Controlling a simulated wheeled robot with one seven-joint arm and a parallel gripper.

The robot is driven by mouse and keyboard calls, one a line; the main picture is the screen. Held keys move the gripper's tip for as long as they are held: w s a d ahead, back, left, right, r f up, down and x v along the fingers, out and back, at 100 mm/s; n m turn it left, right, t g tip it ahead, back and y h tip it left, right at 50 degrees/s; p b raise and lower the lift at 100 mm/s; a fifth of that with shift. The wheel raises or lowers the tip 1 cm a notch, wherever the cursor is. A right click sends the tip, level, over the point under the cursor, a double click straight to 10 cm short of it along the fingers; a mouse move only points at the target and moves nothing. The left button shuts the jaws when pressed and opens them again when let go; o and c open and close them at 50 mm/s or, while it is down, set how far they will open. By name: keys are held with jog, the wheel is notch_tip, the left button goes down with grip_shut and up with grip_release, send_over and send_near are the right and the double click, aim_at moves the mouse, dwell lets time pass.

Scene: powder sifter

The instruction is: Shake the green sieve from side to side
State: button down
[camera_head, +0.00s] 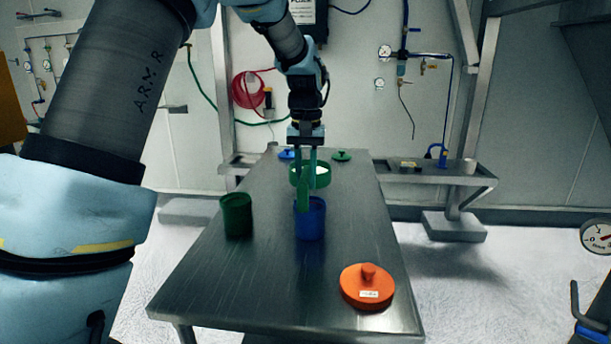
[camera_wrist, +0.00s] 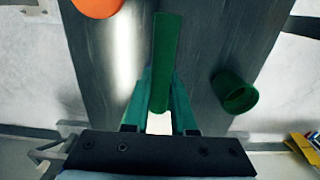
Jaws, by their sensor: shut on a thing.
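The green sieve (camera_head: 322,180) is a round green ring with something white inside and a long handle toward me. My gripper (camera_head: 306,172) points down and is shut on the handle. In the wrist view the handle (camera_wrist: 166,50) runs between the two green fingers of my gripper (camera_wrist: 160,85); the ring is mostly hidden there. In the head view the handle's near end overlaps the blue container (camera_head: 311,226). The ring appears behind that container, and I cannot tell its height above the table. The blue container is not visible in the wrist view.
A green container (camera_head: 237,216) stands left of the blue one on the metal table (camera_head: 270,290). An orange lid (camera_head: 367,290) lies at the front right. A blue lid (camera_head: 286,155) and a green lid (camera_head: 342,156) lie at the far end. The front left is clear.

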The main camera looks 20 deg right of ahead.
jog(key=shift+f, duration=0.15)
jog(key=shift+f+b, duration=1.75)
jog(key=shift+f, duration=0.05)
jog(key=shift+p, duration=1.55)
